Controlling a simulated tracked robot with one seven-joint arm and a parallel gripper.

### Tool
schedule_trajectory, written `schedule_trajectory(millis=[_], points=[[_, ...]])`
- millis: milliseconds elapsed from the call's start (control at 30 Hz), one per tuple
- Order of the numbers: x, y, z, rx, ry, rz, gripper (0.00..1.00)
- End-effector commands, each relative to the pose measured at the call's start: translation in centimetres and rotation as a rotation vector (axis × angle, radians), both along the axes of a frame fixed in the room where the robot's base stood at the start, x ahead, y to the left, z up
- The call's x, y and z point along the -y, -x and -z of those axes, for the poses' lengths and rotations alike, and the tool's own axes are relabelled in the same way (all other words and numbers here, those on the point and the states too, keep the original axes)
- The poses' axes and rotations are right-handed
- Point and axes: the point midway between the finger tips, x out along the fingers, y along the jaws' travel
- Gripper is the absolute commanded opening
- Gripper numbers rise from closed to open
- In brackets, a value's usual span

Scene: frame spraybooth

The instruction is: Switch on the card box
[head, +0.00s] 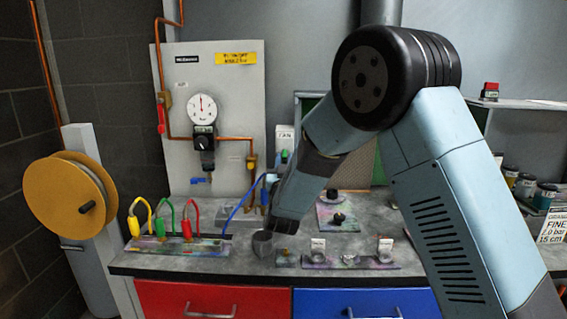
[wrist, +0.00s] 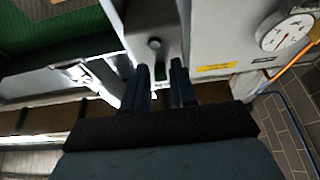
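A pale box with a small printed label (head: 284,136), which may be the card box, is on the back wall right of the gauge panel; my arm partly covers the area below it. I cannot tell for certain whether these are the same box. In the head view my forearm hides the fingers.
The gauge panel (head: 245,110) with copper pipes stands left of the arm. A blue hose (head: 238,207) rises close to my wrist. Yellow, green and red hoses stand at left.

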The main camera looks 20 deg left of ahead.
Motion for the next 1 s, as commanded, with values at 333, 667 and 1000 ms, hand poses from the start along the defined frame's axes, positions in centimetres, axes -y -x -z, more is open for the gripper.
schedule_trajectory(millis=[333, 667, 1000], points=[[0.0, 0.0, 0.0, 0.0, 0.0, 0.0, 0.0], [0.0, 0.1, -0.2, -0.02, 0.004, -0.001, 0.0], [0.1, 0.4, -1.2, -0.201, 0.045, -0.002, 0.0]])
